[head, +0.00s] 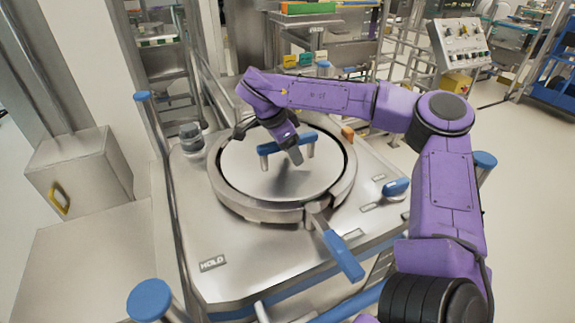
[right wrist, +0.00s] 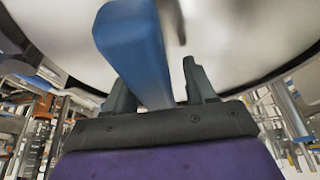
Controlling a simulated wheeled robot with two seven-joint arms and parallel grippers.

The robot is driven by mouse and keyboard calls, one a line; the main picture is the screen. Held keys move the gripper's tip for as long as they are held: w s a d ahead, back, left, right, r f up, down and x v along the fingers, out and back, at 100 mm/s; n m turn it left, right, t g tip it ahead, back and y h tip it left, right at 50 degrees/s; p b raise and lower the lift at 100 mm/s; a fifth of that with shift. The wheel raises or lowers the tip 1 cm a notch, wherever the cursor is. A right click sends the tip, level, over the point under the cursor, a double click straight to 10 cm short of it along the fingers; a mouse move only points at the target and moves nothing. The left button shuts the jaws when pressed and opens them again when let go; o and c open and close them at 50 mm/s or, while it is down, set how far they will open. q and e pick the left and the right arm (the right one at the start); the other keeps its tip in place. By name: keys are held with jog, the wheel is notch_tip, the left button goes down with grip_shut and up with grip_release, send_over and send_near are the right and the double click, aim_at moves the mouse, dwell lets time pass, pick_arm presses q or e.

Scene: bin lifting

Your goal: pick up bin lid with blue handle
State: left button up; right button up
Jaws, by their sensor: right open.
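The bin lid (head: 245,180) is a round, shiny steel disc seated in a metal ring on the steel machine top. Its blue bar handle (head: 270,148) stands above the lid on short metal posts. My right gripper (head: 294,152) is at the handle, reaching down from above. In the right wrist view the open fingers (right wrist: 155,85) stand on either side of the blue handle (right wrist: 130,40), which runs between them. I cannot tell whether either finger touches it. My left gripper is not in view.
A blue lever (head: 343,256) sticks out at the ring's front. A blue knob (head: 396,187) lies to the right, and a blue-capped post (head: 149,299) stands at front left. A steel box (head: 80,170) is at left. A control panel (head: 459,42) stands at back right.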

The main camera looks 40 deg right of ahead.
jog(key=shift+f, duration=0.25)
grip_shut()
dwell(1.4)
jog(key=shift+w+r, duration=0.1)
